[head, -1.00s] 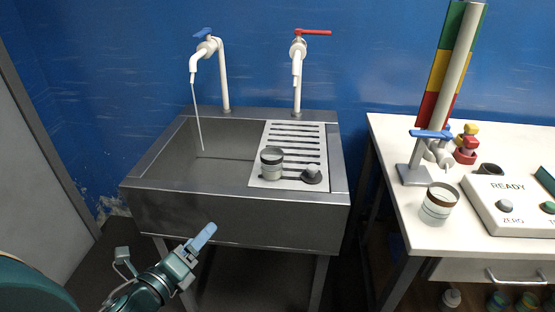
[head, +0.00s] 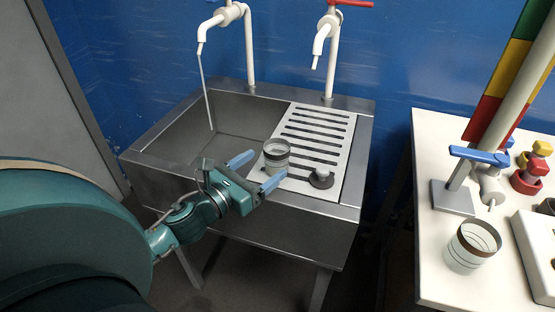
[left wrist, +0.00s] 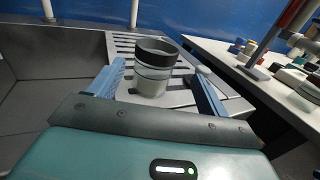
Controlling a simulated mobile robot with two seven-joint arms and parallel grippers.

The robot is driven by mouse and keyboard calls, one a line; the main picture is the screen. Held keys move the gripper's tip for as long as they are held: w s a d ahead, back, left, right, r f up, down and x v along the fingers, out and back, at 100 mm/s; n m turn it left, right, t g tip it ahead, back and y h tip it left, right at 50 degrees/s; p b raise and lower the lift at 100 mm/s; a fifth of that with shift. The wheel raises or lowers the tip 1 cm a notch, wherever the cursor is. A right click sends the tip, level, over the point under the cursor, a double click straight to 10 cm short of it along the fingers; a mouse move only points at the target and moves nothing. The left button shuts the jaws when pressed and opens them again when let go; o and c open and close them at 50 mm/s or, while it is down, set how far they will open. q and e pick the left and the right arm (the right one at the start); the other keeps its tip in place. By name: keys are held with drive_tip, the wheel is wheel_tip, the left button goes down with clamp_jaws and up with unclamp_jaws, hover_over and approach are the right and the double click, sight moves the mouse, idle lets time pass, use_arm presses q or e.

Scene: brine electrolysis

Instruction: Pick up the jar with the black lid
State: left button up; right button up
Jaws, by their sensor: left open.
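A jar (head: 277,154) with a dark band at its top stands upright on the slotted drainboard of the sink. It also shows in the left wrist view (left wrist: 154,75), between and just beyond my two fingers. My left gripper (head: 257,171) is open at the front edge of the sink, its blue fingers spread toward the jar, one on each side of its line. I cannot tell whether a finger touches the jar. My right gripper is not in view.
The drainboard (head: 322,131) carries a small dark round piece with a grey knob (head: 321,177) right of the jar. The sink basin (head: 225,140) lies left, with water running from a tap (head: 228,14). Another jar (head: 473,246) with a brown band stands on the white table (head: 435,260).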

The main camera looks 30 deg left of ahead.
sight(268, 161)
use_arm(q)
drive_tip(key=shift+w+d+f+p, duration=0.1)
drive_tip(key=shift+w+f+p, duration=0.1)
drive_tip(key=shift+w, duration=1.45)
drive_tip(key=shift+w+d+f+p, duration=0.1)
drive_tip(key=shift+w+p, duration=0.05)
drive_tip(key=shift+w, duration=1.5)
drive_tip(key=c, duration=1.2)
